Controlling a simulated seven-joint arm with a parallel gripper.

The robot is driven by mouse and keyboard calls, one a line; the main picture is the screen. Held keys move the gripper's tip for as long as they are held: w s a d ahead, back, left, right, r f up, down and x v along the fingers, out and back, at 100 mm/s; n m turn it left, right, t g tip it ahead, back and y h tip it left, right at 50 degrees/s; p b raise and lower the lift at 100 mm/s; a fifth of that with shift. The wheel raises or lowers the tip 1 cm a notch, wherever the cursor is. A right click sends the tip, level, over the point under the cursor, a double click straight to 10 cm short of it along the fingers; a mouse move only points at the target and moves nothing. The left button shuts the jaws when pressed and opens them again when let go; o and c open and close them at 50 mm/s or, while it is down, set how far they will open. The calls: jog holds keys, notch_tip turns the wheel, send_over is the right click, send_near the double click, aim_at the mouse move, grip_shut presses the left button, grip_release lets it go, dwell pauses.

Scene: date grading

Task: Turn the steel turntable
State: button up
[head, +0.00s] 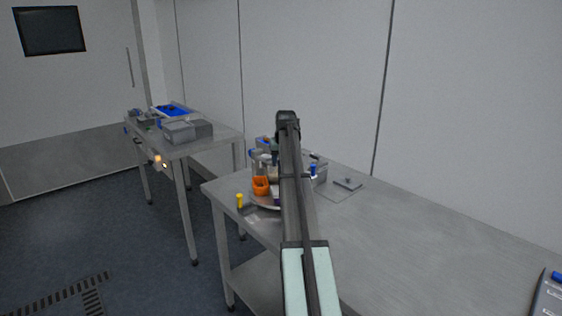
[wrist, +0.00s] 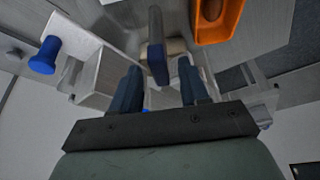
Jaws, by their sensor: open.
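The steel turntable (head: 264,206) is on the near table in the head view, largely hidden behind my arm. An orange holder (head: 261,186) stands on it. In the wrist view the orange holder (wrist: 218,28) is at the top right with a brown date in it. My gripper (wrist: 160,80) is open, its two dark blue fingers pointing up the picture. A dark blue upright piece (wrist: 157,50) appears between and beyond the fingertips; I cannot tell whether they touch it. In the head view my fingertips cannot be made out.
A blue knob (wrist: 45,55) sticks out from a pale box at the wrist view's left. A yellow-topped piece (head: 239,200) stands near the table's left edge. A flat grey plate (head: 348,183) lies right of my arm. The near table's right side (head: 430,245) is largely clear.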

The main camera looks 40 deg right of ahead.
jog(key=shift+c, duration=0.4)
grip_shut()
dwell(0.4)
